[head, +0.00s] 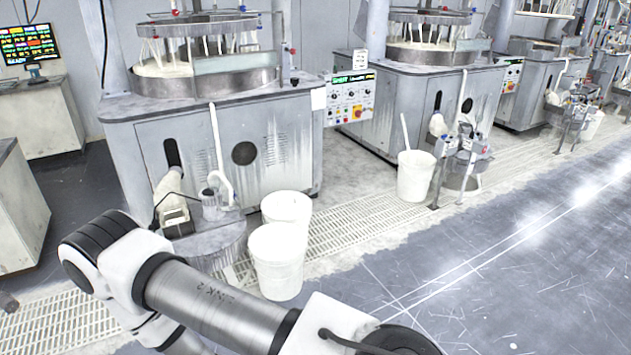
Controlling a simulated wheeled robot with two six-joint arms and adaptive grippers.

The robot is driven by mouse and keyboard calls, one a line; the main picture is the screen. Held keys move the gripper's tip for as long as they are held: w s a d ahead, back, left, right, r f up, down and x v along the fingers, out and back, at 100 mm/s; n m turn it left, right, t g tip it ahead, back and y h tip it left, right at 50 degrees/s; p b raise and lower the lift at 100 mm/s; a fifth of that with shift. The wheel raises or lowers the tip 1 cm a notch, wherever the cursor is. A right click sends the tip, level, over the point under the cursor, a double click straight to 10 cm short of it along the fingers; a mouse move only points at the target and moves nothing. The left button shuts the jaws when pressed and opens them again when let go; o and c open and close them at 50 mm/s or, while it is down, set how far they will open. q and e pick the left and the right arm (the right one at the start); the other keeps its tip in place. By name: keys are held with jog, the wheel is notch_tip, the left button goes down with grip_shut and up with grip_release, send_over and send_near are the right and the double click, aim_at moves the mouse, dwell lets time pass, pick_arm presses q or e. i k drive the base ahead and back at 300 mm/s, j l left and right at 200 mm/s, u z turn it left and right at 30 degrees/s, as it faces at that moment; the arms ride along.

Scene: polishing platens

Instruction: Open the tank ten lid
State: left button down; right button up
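No tank number is readable, so I cannot tell which tank is ten. A grey ribbed tank (222,250) stands on the floor grating in front of the nearest machine, with a small pump or motor (212,205) on top. My arm hides its lower part, and I cannot tell whether its lid is open or shut. A similar tank (462,172) stands farther right by the second machine. One of my arms crosses the lower left in front of the near tank. Neither gripper shows.
Two white buckets (277,262) (287,206) stand right beside the near tank. Another bucket (415,178) with a stick stands by the second tank. Polishing machines (215,150) line the back. A monitor (28,45) is at far left. Open grey floor (500,270) lies at the right.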

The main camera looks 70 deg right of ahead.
aim_at(212, 241)
jog(key=j+z, duration=0.15)
jog(key=z, duration=0.25)
jog(key=k+j+z, duration=0.1)
jog(key=z, duration=0.25)
jog(key=k+j+z, duration=0.1)
jog(key=z, duration=0.3)
jog(key=k+z, duration=0.15)
jog(key=z, duration=0.25)
jog(key=i+z, duration=0.15)
jog(key=i, duration=1.15)
jog(key=i+z, duration=0.2)
jog(key=i, duration=1.15)
jog(key=j, duration=0.05)
